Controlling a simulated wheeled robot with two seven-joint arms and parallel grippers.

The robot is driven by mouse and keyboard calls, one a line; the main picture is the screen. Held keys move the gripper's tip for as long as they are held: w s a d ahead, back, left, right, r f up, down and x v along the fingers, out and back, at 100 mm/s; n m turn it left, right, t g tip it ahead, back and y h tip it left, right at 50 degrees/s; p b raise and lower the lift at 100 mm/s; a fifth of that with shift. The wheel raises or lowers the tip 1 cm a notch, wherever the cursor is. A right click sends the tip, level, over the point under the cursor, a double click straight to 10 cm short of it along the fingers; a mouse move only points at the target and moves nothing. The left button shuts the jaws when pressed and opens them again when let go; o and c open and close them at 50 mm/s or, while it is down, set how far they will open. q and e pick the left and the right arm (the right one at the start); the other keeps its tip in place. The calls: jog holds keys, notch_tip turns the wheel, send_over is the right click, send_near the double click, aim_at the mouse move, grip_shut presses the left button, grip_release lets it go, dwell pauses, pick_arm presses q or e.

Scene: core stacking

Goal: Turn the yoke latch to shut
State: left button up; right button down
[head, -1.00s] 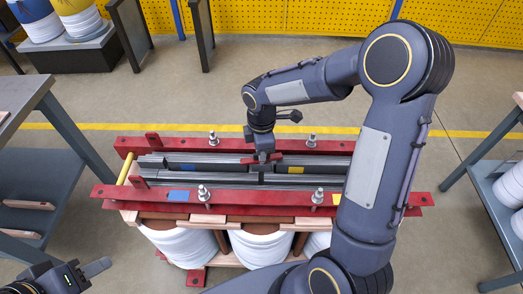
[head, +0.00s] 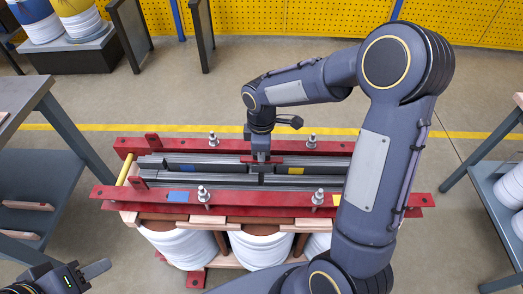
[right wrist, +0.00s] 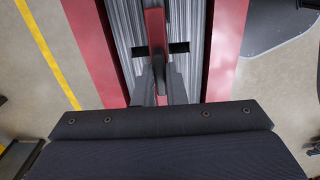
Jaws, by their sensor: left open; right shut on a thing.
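The yoke latch (head: 245,159) is a small red bar on top of the grey laminated core (head: 215,168), near its middle. My right gripper (head: 262,158) reaches down from above and is shut on the latch. In the right wrist view the red latch (right wrist: 155,25) runs roughly along the length of the laminations, between the two dark fingers (right wrist: 160,85) of my right gripper. The finger tips and palm hide part of it. My left gripper (head: 97,269) is open and empty at the lower left, apart from the core.
Two red clamp beams (head: 150,197) with upright bolts flank the core. White coils (head: 262,246) hang below. Grey-topped tables stand at left (head: 62,130) and right (head: 495,195). My right arm covers the right end of the core.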

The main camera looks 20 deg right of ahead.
jog(key=c, duration=1.5)
grip_release()
notch_tip(320, 180, up, 7)
jog(key=shift+r+p, duration=0.2)
jog(key=shift+p, duration=0.2)
jog(key=shift+r, duration=0.2)
jog(key=shift+s+d+r, duration=0.1)
jog(key=shift+s+r, duration=0.05)
jog(key=shift+r, duration=0.15)
jog(key=s+r+m+t+y+p, duration=0.1)
jog(key=s+r+m+t, duration=0.1)
jog(key=s, duration=0.4)
jog(key=s+r+m+t+y+p, duration=0.1)
jog(key=s+r+m+p, duration=0.1)
jog(key=s+r+m, duration=0.2)
jog(key=s+a+r+m+t+y+p, duration=0.1)
jog(key=s+r+m+t+p, duration=0.1)
jog(key=s+m, duration=0.6)
jog(key=shift+s+r+t+y, duration=0.2)
jog(key=shift+s+r, duration=0.15)
jog(key=shift+s, duration=0.3)
jog(key=shift+s+r+t+y, duration=0.1)
jog(key=shift+s+r+y, duration=0.1)
jog(key=shift+s+r, duration=0.3)
